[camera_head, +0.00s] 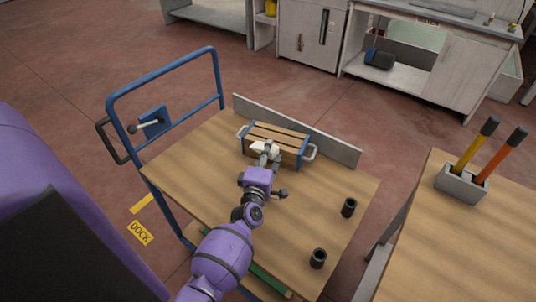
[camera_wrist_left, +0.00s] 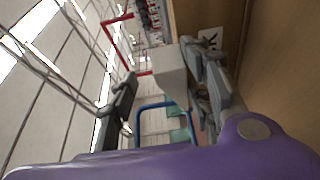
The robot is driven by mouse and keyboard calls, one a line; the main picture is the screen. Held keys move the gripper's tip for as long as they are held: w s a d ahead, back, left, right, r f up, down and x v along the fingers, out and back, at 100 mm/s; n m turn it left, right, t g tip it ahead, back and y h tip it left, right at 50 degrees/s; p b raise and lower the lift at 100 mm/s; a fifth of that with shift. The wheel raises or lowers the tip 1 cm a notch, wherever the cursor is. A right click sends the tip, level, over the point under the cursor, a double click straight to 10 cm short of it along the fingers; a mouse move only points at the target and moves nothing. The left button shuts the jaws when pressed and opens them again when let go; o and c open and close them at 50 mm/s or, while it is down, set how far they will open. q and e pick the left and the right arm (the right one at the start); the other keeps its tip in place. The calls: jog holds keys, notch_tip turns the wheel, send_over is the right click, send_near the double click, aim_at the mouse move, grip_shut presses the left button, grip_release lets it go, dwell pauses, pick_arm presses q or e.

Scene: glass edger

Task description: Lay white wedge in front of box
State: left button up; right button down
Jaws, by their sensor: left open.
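The white wedge (camera_head: 257,148) is at the near side of the wooden box (camera_head: 284,133), which has a slatted top, blue edges and grey handles. My left gripper (camera_head: 268,150) reaches over the cart top to the wedge and partly hides it and the box front. In the left wrist view, the wedge (camera_wrist_left: 168,72) shows between the spread fingers of my open left gripper (camera_wrist_left: 165,90), close to the right-hand finger. I cannot tell whether it touches that finger or rests on the cart top. My right gripper is not in view.
The wooden cart top (camera_head: 195,160) has a grey back board (camera_head: 335,145) and a blue push handle (camera_head: 165,72). Two black cylinders (camera_head: 349,207) (camera_head: 318,258) stand at its right. A second table (camera_head: 470,245) holds a grey holder (camera_head: 462,184) with yellow and orange tools. The left cart area is clear.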

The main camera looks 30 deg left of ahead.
pick_arm(q)
jog(key=b+v, duration=0.1)
jog(key=v, duration=1.1)
jog(key=shift+r, duration=0.35)
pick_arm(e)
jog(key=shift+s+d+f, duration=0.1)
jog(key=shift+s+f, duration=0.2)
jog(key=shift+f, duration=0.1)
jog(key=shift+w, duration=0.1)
